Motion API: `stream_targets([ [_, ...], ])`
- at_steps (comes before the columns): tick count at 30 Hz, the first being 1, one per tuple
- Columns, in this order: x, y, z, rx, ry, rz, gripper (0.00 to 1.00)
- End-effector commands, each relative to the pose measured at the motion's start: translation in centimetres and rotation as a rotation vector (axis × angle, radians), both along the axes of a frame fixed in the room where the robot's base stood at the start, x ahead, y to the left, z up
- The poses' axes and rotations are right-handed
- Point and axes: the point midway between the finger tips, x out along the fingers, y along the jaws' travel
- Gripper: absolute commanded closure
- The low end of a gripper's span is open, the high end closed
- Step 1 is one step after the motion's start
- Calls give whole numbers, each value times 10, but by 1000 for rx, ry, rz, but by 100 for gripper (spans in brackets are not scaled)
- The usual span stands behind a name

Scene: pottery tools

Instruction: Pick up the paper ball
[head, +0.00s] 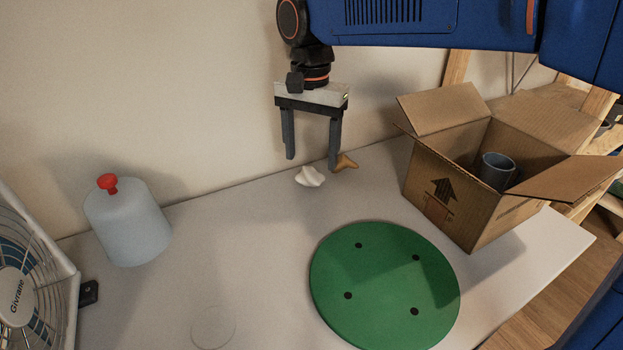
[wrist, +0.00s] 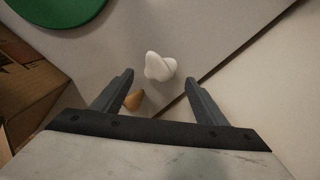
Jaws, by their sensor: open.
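The paper ball looks like the crumpled white lump (head: 310,176) lying on the table near the wall. In the wrist view the white lump (wrist: 160,66) lies just beyond the fingertips, between their lines. My gripper (head: 312,163) points down, open and empty, above the back of the table. It also shows in the wrist view (wrist: 158,77) with its two fingers wide apart. A small brown-orange object (head: 346,162) lies just right of the white lump, partly behind one finger. In the wrist view this brown object (wrist: 134,100) is beside the left finger.
A green round disc (head: 385,285) with dark dots lies in front. An open cardboard box (head: 440,195) holding a grey cup (head: 497,170) stands at right. A pale jar with a red knob (head: 128,222) and a fan (head: 30,280) stand at left. The wall is close behind.

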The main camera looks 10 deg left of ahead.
Motion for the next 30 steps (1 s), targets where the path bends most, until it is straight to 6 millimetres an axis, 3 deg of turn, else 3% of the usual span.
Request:
stream_targets([
  [9, -8, -3, -40, -2, 1, 0, 34],
  [20, -7, -2, -48, 0, 0, 0, 34],
  [25, -7, -2, -48, 0, 0, 0, 74],
  [30, -7, -2, -47, 0, 0, 0, 77],
])
